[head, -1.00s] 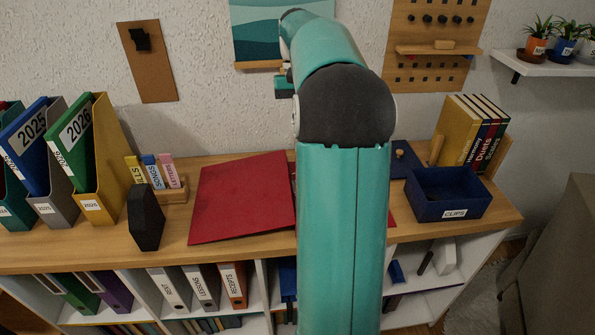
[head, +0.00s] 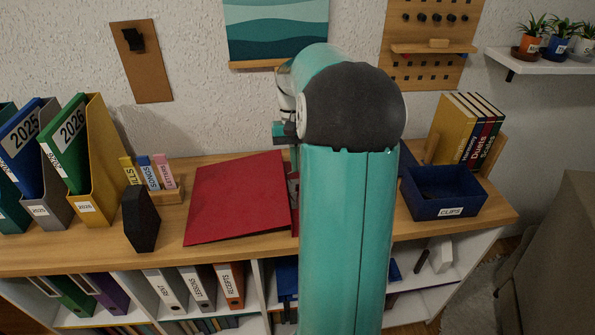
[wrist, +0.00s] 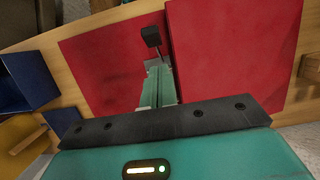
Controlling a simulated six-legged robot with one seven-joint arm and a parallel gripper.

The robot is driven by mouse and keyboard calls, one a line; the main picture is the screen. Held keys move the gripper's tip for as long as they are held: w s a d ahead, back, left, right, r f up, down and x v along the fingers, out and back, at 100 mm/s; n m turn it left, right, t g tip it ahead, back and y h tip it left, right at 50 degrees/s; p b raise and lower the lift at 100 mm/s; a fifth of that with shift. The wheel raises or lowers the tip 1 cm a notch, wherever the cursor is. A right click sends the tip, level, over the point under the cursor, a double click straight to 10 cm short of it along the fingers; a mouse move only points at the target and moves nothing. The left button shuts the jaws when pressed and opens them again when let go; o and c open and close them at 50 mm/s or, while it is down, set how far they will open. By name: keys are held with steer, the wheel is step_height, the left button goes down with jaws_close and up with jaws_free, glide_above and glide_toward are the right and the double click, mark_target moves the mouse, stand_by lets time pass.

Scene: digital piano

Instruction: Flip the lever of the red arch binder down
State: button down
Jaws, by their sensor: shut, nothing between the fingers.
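The red arch binder (head: 235,205) lies open on the wooden desk, and my arm hides its right part in the head view. The lever (wrist: 151,37), with a black end on a thin metal stem, shows above this strip and seems to stand up. My gripper (wrist: 159,70) is shut and empty, with its narrow fingers over the middle of the binder, close below the lever in the picture. I cannot tell whether they touch. In the head view my arm hides the fingers.
A dark hexagonal object (head: 141,218) stands left of the binder, near small labelled books (head: 152,172). Upright files (head: 95,165) stand at the far left. A blue clips box (head: 443,196) and books (head: 467,130) stand on the right. Open shelves lie below the desk.

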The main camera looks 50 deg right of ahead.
steer(key=shift+s+a+f, duration=0.35)
steer(key=shift+s+a, duration=0.35)
steer(key=shift+s, duration=0.15)
steer(key=shift+s+a+f, duration=0.2)
steer(key=shift+f, duration=0.05)
steer(key=shift+s+a, duration=0.1)
steer(key=shift+s+a+f+t+h, duration=0.2)
steer(key=shift+s+a+t+h, duration=0.3)
steer(key=shift+s+a, duration=0.1)
steer(key=shift+s+a+f+t+h, duration=0.55)
steer(key=shift+s+a+f+t, duration=0.15)
steer(key=shift+s+f, duration=0.2)
steer(key=shift+s+a+f+t+h, duration=0.6)
steer(key=shift+s+f, duration=0.2)
steer(key=shift+f, duration=0.2)
